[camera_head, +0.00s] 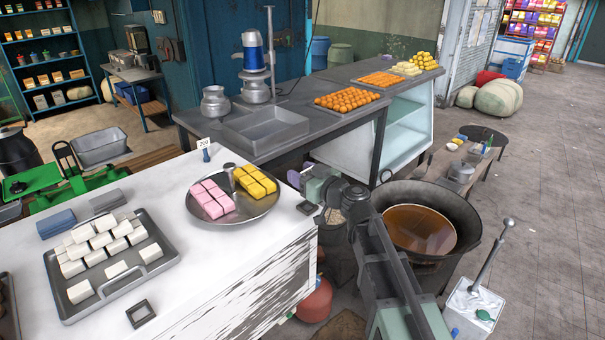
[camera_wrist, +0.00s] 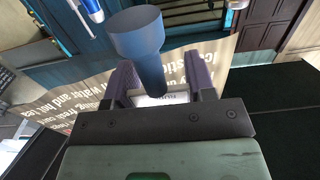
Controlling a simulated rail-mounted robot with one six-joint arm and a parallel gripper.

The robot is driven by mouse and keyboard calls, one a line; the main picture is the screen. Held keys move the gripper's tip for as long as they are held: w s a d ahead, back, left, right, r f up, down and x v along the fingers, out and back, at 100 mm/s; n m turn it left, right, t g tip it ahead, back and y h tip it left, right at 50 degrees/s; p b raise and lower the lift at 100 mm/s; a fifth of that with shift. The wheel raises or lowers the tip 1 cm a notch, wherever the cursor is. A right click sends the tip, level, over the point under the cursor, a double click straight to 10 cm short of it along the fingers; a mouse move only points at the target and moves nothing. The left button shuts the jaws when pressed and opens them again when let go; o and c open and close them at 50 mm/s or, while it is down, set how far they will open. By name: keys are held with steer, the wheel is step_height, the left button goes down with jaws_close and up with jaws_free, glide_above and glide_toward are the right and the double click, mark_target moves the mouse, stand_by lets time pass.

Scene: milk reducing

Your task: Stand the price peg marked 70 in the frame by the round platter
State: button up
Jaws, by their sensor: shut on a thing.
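In the head view my gripper (camera_head: 296,179) is beyond the counter's right edge, to the right of the round platter (camera_head: 262,207); the peg is not clear there. A small dark square frame (camera_head: 307,208) lies on the counter's right corner, by the platter, nearer the camera than my gripper.
Pink and yellow blocks sit on the platter. Another peg, marked 200 (camera_head: 205,152), stands behind it. A tray of white blocks (camera_head: 164,263) and a second square frame (camera_head: 140,313) are at left. A large wok (camera_head: 466,225) stands right of my arm. White counter between is clear.

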steer(key=shift+w+f+b, duration=0.1)
steer(key=shift+f+b, duration=1.65)
steer(key=shift+f, duration=0.45)
steer(key=shift+f, duration=0.15)
steer(key=o, duration=1)
steer(key=shift+d, duration=0.1)
